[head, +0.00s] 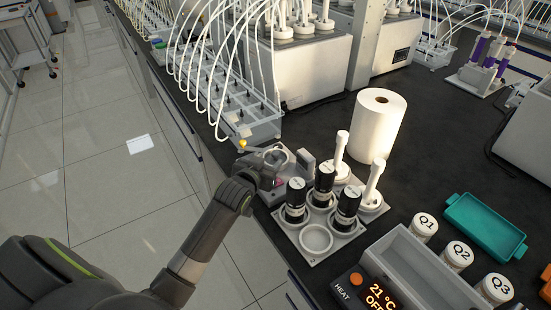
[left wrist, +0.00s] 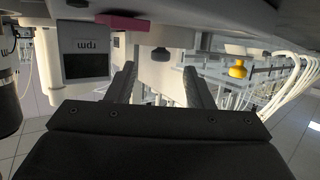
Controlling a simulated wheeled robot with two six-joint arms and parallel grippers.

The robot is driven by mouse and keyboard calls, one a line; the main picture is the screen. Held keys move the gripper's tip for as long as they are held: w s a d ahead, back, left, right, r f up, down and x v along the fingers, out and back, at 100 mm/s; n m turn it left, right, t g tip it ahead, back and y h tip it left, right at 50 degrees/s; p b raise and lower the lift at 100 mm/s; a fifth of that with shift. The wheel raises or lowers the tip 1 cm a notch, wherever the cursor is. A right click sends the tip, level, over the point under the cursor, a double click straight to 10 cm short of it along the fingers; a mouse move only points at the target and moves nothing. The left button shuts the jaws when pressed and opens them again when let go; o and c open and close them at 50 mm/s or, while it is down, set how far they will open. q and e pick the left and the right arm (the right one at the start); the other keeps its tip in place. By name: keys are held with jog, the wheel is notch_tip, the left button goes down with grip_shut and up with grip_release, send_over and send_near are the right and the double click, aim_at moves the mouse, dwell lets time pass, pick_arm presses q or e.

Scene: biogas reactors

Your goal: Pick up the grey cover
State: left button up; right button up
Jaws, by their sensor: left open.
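My left gripper (head: 265,163) is open at the near edge of the black bench, beside a light grey rounded piece (head: 279,155). This piece may be the grey cover, but the gripper hides part of it and I cannot tell for sure. In the left wrist view, the two dark fingers (left wrist: 160,82) stand apart. A pale block with a small round knob (left wrist: 160,54) shows beyond and between them, and I see nothing clearly gripped. My right gripper is not in view.
A grey rack (head: 316,238) with black-capped bottles stands right of the gripper. A white paper roll (head: 375,125) stands behind it. A clear tubing rack (head: 240,115) is at the back left. A heating bath (head: 400,265) and teal tray (head: 485,226) are at right.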

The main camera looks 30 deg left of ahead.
aim_at(274, 155)
pick_arm(q)
jog(key=shift+x, duration=2.1)
grip_shut()
